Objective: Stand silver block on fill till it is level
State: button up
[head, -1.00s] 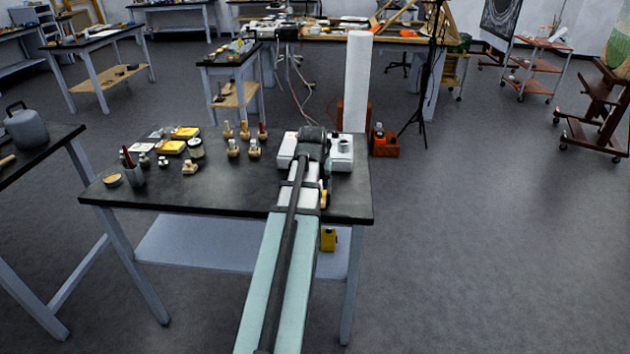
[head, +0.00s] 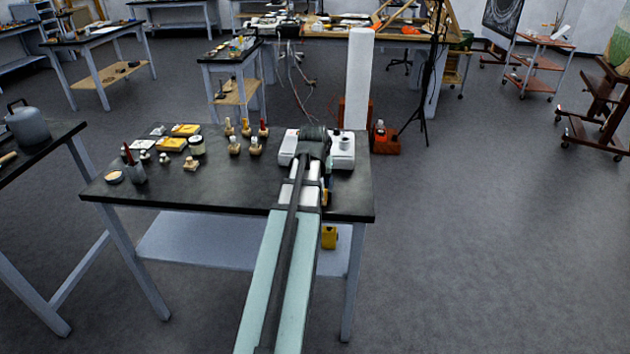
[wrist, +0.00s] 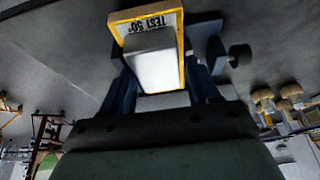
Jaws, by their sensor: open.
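In the wrist view a pale silver-grey block (wrist: 155,68) lies between the blue fingers of my gripper (wrist: 164,82). It overlaps a yellow-edged plate (wrist: 120,22) with upside-down printing that looks like "TEST 50". I cannot tell whether the fingers touch the block. My gripper is open. In the head view my arm reaches over the right part of the dark-topped table (head: 238,190), and it hides the fingers and the block. I cannot make out the fill or whether the block is level.
A white device (head: 341,150) stands beside my wrist at the table's right. Small wooden-based tools (head: 256,146), yellow packets (head: 172,144), a jar (head: 196,145) and a dark cup (head: 137,173) stand at the left and middle. The front middle of the table is clear.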

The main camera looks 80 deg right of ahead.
jog(key=shift+s+r, duration=0.3)
jog(key=shift+r, duration=0.25)
jog(key=v, duration=1.2)
jog(key=shift+w, duration=0.15)
dwell(2.3)
